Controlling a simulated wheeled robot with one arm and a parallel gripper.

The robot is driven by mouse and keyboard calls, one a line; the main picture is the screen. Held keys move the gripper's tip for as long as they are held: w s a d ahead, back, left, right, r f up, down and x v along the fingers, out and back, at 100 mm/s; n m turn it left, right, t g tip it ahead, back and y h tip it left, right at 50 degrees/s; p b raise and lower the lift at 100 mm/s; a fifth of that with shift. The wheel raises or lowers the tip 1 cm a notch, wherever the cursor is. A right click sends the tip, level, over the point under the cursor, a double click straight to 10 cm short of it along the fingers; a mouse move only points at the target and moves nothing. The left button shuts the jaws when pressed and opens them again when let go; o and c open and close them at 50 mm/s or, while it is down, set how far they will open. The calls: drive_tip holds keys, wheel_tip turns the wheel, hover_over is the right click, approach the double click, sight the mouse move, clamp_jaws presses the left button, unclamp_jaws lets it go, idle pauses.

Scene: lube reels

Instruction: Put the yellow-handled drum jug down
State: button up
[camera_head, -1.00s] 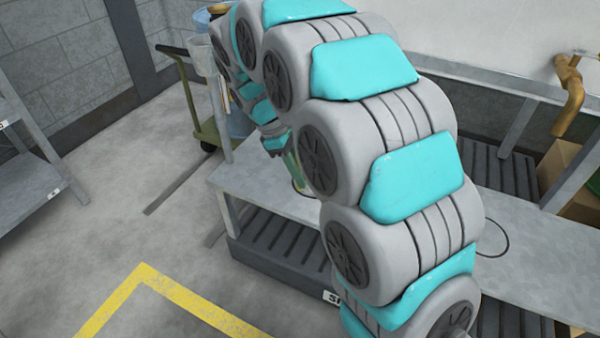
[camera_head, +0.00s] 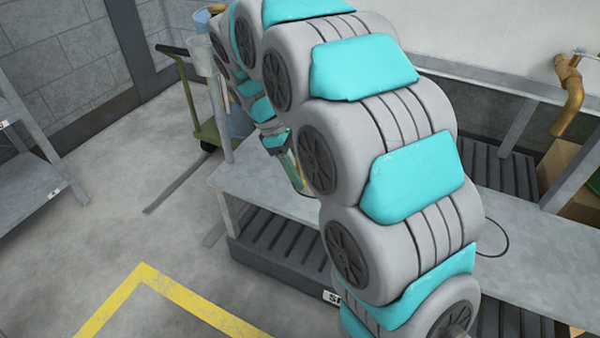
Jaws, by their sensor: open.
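My gripper (camera_head: 280,148) is at the far end of my arm, low over the left end of the grey bench (camera_head: 255,180). It is small in view and open. A narrow greenish piece (camera_head: 291,172), likely part of the drum jug, shows just below and beside the gripper, at the edge of my arm. My arm hides most of it. I cannot make out its yellow handle, or whether it touches the fingers or the bench top.
A dark slatted grate (camera_head: 275,240) lies under the bench. A green trolley (camera_head: 207,132) with a blue drum (camera_head: 238,120) stands behind the bench's left end. Brass pipework (camera_head: 570,95) and a cardboard box (camera_head: 560,165) are at right.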

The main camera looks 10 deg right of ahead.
drive_tip(key=p+v, duration=0.1)
drive_tip(key=v, duration=1)
drive_tip(key=shift+r, duration=0.25)
drive_tip(key=s+d+f+m+y, duration=0.2)
drive_tip(key=s+d+m, duration=0.5)
drive_tip(key=s, duration=0.7)
drive_tip(key=s+d+f+m+y, duration=0.1)
drive_tip(key=s+f+m, duration=0.2)
drive_tip(key=s, duration=0.5)
drive_tip(key=s+d+f+m+y, duration=0.1)
drive_tip(key=s+f+m, duration=0.2)
drive_tip(key=s, duration=0.6)
wheel_tip(320, 180, down, 2)
drive_tip(key=shift+s+d+f, duration=0.2)
drive_tip(key=shift+d, duration=0.15)
drive_tip(key=shift+r, duration=0.1)
wheel_tip(320, 180, up, 5)
drive_tip(key=p, duration=0.4)
drive_tip(key=shift+p, duration=0.4)
